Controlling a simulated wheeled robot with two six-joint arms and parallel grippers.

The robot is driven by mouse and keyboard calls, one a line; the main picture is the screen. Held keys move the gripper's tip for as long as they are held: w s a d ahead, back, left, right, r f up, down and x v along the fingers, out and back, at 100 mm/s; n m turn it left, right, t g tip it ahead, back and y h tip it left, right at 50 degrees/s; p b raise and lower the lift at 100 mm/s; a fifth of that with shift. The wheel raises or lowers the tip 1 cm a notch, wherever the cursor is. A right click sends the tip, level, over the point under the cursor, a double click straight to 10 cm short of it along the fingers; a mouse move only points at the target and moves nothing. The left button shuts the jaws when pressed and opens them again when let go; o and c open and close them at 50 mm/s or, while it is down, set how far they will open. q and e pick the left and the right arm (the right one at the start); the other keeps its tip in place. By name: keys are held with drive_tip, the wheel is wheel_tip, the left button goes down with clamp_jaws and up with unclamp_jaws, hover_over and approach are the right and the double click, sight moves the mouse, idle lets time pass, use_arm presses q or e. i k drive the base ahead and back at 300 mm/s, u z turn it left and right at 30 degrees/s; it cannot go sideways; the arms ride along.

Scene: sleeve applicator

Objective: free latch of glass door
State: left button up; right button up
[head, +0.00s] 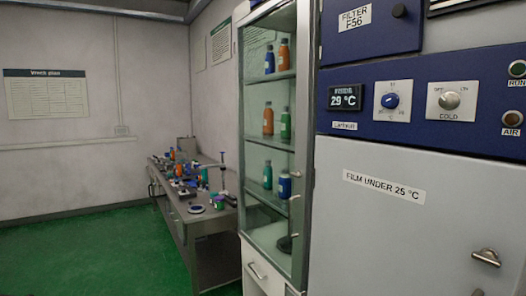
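The glass door (256,130) belongs to a tall narrow cabinet in the middle of the head view. It looks closed, and shelves with orange, blue and green bottles show through it. Small light fittings (295,174) sit near the right edge of the door, one a little above the other. They are too small to tell which is the latch or how it is set. Neither of my grippers is in view.
A blue and grey machine with a dial (391,101), knob and metal handle (486,257) stands close on the right. A cluttered bench (215,222) stands left of the cabinet. A drawer (258,272) is below the door. Green floor (80,255) at left is clear.

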sight(298, 174)
drive_tip(key=z, duration=0.4)
drive_tip(key=k, duration=0.5)
drive_tip(key=z, duration=0.7)
drive_tip(key=i, duration=0.3)
drive_tip(key=u, duration=1)
drive_tip(key=i, duration=0.85)
drive_tip(key=u, duration=1)
